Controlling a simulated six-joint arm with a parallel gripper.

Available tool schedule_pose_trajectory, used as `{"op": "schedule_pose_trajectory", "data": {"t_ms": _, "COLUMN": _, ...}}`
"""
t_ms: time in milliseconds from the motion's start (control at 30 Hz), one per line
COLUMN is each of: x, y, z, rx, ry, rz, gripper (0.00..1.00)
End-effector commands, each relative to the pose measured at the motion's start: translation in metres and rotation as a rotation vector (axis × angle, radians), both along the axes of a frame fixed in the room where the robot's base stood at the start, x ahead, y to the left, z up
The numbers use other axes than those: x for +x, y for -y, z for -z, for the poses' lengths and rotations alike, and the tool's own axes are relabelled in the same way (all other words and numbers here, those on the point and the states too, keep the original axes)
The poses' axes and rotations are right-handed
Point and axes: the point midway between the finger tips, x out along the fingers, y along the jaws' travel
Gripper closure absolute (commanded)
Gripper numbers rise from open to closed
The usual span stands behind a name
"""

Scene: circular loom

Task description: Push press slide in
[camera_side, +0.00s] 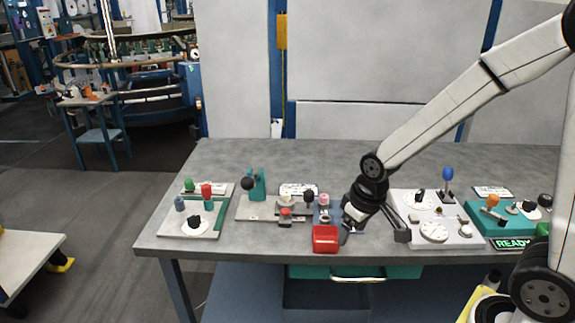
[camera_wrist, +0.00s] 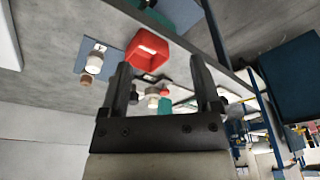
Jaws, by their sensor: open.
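The press unit is a grey plate (camera_side: 257,212) left of centre, with a teal upright (camera_side: 257,184) and a black ball knob (camera_side: 248,183). A red knob (camera_side: 286,212) sits on what looks like its slide; how far in the slide sits is unclear. In the wrist view the teal part (camera_wrist: 164,105) and a red knob (camera_wrist: 164,93) show small between my fingers. My gripper (camera_side: 373,236) is open and empty, tilted low over the table to the right of the press, apart from it. Its two fingers (camera_wrist: 160,62) also show in the wrist view.
A red open box (camera_side: 325,239) stands at the front edge, close beside my left finger. A blue plate with a pink-topped peg (camera_side: 324,200) lies behind it. A white dial panel (camera_side: 434,231) and a teal panel (camera_side: 490,222) are right. Another knob panel (camera_side: 194,222) is far left.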

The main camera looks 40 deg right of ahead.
Motion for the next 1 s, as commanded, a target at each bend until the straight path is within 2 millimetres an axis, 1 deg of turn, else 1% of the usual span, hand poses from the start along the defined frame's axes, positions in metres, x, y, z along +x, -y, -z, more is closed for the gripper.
{"op": "schedule_pose_trajectory", "data": {"t_ms": 33, "x": 0.012, "y": 0.003, "z": -0.001, "rx": -0.001, "ry": -0.008, "rz": 0.002, "gripper": 0.19}}
{"op": "schedule_pose_trajectory", "data": {"t_ms": 200, "x": 0.053, "y": 0.014, "z": -0.007, "rx": -0.004, "ry": -0.039, "rz": 0.003, "gripper": 0.19}}
{"op": "schedule_pose_trajectory", "data": {"t_ms": 500, "x": 0.119, "y": 0.039, "z": -0.014, "rx": -0.007, "ry": -0.094, "rz": 0.003, "gripper": 0.19}}
{"op": "schedule_pose_trajectory", "data": {"t_ms": 800, "x": 0.175, "y": 0.067, "z": -0.014, "rx": -0.003, "ry": -0.151, "rz": 0.002, "gripper": 0.19}}
{"op": "schedule_pose_trajectory", "data": {"t_ms": 1000, "x": 0.203, "y": 0.086, "z": -0.013, "rx": 0.001, "ry": -0.182, "rz": 0.002, "gripper": 0.19}}
